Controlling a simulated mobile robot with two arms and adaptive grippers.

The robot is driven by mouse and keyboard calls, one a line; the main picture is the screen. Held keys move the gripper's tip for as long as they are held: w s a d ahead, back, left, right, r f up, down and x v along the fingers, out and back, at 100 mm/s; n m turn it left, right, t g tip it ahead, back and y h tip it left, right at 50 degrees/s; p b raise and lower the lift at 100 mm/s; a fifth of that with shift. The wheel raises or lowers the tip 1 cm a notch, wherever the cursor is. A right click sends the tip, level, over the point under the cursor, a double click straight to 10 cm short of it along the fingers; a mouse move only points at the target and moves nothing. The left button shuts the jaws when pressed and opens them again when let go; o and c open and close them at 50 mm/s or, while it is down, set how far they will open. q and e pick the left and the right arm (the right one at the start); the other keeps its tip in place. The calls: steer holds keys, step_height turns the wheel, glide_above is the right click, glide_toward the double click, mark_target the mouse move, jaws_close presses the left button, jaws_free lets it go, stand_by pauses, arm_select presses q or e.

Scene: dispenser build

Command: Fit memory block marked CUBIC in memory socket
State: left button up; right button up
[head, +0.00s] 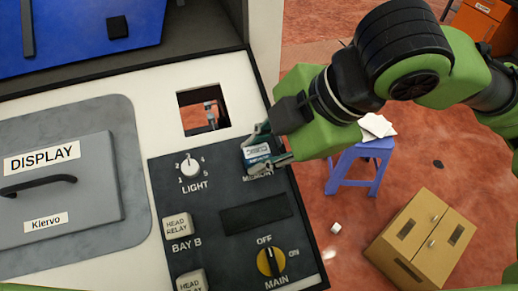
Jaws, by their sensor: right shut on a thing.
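My right gripper (272,144) reaches in from the upper right and is shut on a small block (257,152) with a pale blue-white label. The marking on the block is too small to read. The block is at the upper right of the dark control panel (212,250), just above a partly covered label (259,174) that seems to read MEMORY. The gripper and block hide the memory socket there. I cannot tell whether the block is seated in it or held above it. My left gripper is not in view.
The panel carries a LIGHT knob (190,168), head relay blocks (177,225), a dark rectangular recess (255,219) and a MAIN switch (270,262). A square opening (204,110) lies above.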

steer(key=shift+s+f, duration=0.1)
steer(key=shift+f, duration=0.45)
stand_by(0.4)
steer(key=o, duration=1)
steer(key=shift+o, duration=0.2)
steer(key=shift+w, duration=0.3)
steer(key=o, duration=0.5)
steer(key=shift+r, duration=0.1)
steer(key=shift+s, duration=0.15)
steer(key=shift+r, duration=0.15)
steer(key=shift+p+v, duration=2.8)
steer(key=shift+v, duration=0.15)
